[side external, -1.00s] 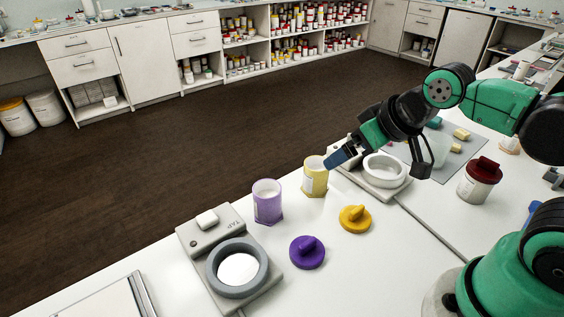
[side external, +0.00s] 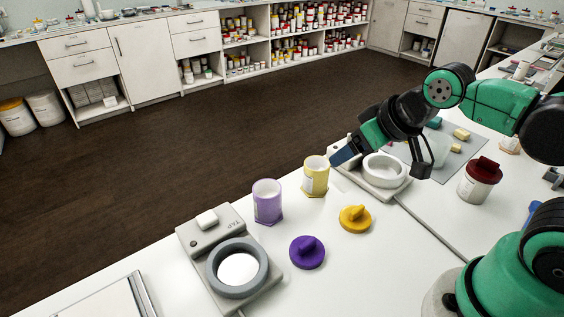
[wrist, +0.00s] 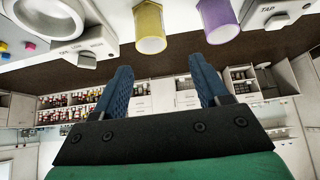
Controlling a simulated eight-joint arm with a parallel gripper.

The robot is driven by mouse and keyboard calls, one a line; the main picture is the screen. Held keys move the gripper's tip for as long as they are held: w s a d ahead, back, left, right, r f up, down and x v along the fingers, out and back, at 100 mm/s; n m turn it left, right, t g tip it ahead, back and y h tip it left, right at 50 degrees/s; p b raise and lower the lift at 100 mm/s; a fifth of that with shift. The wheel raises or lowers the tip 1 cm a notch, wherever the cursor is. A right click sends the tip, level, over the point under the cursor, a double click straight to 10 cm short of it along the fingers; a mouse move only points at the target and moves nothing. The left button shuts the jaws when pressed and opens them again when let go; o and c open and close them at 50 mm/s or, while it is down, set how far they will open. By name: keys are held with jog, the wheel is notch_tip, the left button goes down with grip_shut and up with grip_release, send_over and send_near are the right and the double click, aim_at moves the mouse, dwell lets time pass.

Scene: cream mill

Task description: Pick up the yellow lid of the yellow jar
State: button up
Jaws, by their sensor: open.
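The yellow lid (side external: 355,219), round with a raised grip, lies on the white bench in front of the yellow jar. The yellow jar (side external: 315,177) stands upright with its top uncovered; it also shows at the top of the wrist view (wrist: 150,28). My gripper (side external: 341,152) is above and to the right of the jar, apart from the lid. In the wrist view its two blue fingers (wrist: 166,75) are spread with nothing between them. The lid does not show in the wrist view.
A purple jar (side external: 267,202) and purple lid (side external: 307,252) are to the left. A dark-red-lidded jar (side external: 480,180) is at right. Bench around the yellow lid is clear.

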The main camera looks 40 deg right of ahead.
jog(key=shift+c, duration=0.8)
jog(key=n+g, duration=0.6)
jog(key=n, duration=0.9)
send_over(360, 207)
jog(key=f, duration=0.5)
jog(key=shift+w+a+f, duration=0.2)
jog(key=shift+w+f, duration=0.05)
jog(key=n, duration=0.1)
jog(key=n+g, duration=0.1)
jog(key=shift+s+d+f+n, duration=0.15)
jog(key=shift+s+f+n, duration=0.15)
jog(key=shift+f, duration=2.95)
grip_shut()
